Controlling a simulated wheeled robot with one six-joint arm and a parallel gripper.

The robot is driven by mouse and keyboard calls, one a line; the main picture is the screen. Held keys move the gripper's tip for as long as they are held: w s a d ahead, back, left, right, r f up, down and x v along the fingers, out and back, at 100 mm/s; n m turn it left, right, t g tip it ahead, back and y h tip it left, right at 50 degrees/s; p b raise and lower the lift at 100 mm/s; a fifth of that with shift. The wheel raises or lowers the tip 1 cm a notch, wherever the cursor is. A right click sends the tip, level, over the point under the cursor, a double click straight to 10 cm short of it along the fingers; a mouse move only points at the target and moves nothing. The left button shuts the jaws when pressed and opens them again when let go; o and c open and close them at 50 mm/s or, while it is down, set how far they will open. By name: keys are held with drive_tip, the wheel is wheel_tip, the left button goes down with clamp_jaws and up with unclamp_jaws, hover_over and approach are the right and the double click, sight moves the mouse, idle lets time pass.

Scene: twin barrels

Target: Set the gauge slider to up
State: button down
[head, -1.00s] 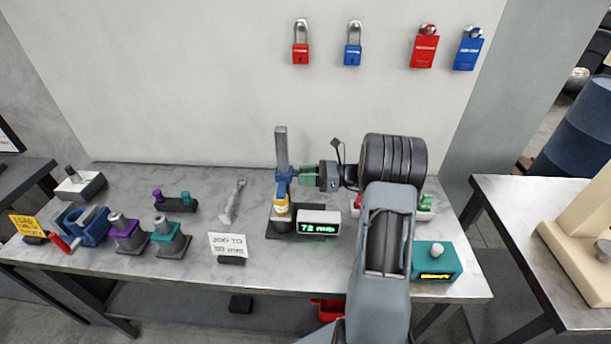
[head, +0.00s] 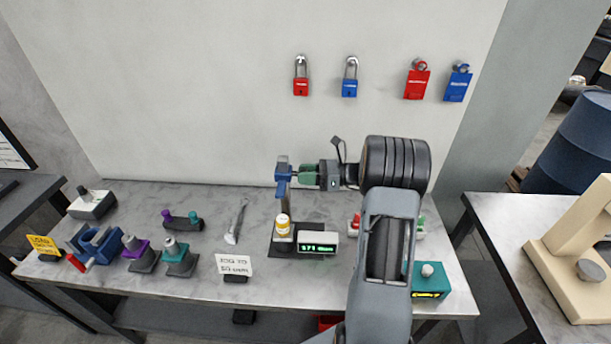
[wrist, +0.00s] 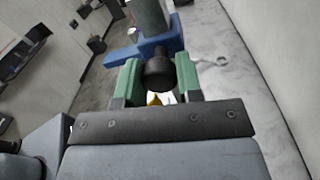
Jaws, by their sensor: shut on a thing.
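The height gauge has an upright grey column (head: 283,198) on a dark base, with a blue slider (head: 283,169) at the column's top end. The slider also shows in the wrist view (wrist: 125,54), with a dark round knob (wrist: 158,74) facing me. My gripper (head: 297,174) has its green fingers closed on this knob, one on each side. In the wrist view my gripper (wrist: 158,82) is level with the knob. The gauge's display (head: 318,243) shows green digits, hard to read exactly. A yellow-and-white piece (head: 282,226) stands on the base below the slider.
A paper sign (head: 234,264) stands left of the gauge, with a wrench (head: 236,221) behind it. A teal box (head: 429,281) is at the bench's right. Padlocks and tags hang on the wall above. The air around the column top is clear.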

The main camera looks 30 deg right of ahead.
drive_tip(key=shift+w+r, duration=0.1)
drive_tip(key=shift+r, duration=0.2)
drive_tip(key=c, duration=1.1)
unclamp_jaws()
drive_tip(key=o, duration=0.3)
drive_tip(key=shift+f, duration=0.1)
drive_tip(key=b+v, duration=0.3)
drive_tip(key=v, duration=1.1)
drive_tip(key=shift+a, duration=0.1)
